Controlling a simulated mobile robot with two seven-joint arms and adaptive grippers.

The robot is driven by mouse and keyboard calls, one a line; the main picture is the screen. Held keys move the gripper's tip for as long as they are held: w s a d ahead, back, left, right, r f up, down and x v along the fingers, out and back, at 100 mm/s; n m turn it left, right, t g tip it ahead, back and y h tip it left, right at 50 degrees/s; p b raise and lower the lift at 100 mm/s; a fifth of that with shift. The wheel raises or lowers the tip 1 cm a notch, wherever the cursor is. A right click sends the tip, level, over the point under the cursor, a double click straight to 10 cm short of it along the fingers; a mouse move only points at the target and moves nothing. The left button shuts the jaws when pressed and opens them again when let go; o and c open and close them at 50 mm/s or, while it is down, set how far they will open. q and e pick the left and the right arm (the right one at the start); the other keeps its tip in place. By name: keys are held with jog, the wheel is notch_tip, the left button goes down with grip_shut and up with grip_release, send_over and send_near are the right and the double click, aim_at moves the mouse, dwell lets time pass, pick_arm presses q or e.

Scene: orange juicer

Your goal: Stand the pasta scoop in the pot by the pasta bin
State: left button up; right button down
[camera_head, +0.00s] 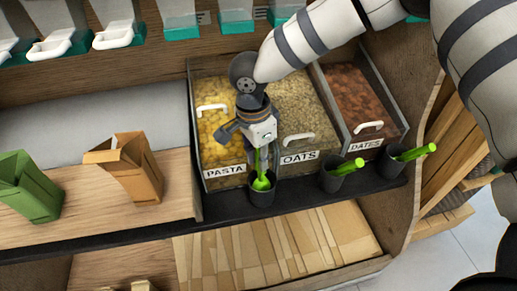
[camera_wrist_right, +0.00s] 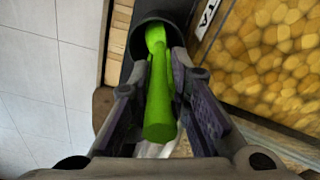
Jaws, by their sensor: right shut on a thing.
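The green pasta scoop (camera_head: 262,183) is in the mouth of the dark pot (camera_head: 262,197) in front of the pasta bin (camera_head: 215,132). My right gripper (camera_head: 261,151) is above that pot, pointing down, shut on the scoop's handle. In the right wrist view the green scoop (camera_wrist_right: 160,100) lies between the two fingers (camera_wrist_right: 160,95), its far end inside the dark pot (camera_wrist_right: 165,30). The scoop's lower tip is hidden in the pot. My left gripper is not in view.
Two more dark pots (camera_head: 332,181) (camera_head: 391,164) hold tilted green scoops, in front of the oats bin (camera_head: 305,110) and the dates bin (camera_head: 355,95). An orange-brown paper bag (camera_head: 138,172) and a green bag (camera_head: 30,190) stand on the wooden shelf at left. White-handled dispensers hang above.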

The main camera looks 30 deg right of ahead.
jog(key=shift+f, duration=0.2)
jog(key=c, duration=0.6)
grip_release()
jog(key=shift+r+p, duration=1.25)
jog(key=shift+r, duration=2.3)
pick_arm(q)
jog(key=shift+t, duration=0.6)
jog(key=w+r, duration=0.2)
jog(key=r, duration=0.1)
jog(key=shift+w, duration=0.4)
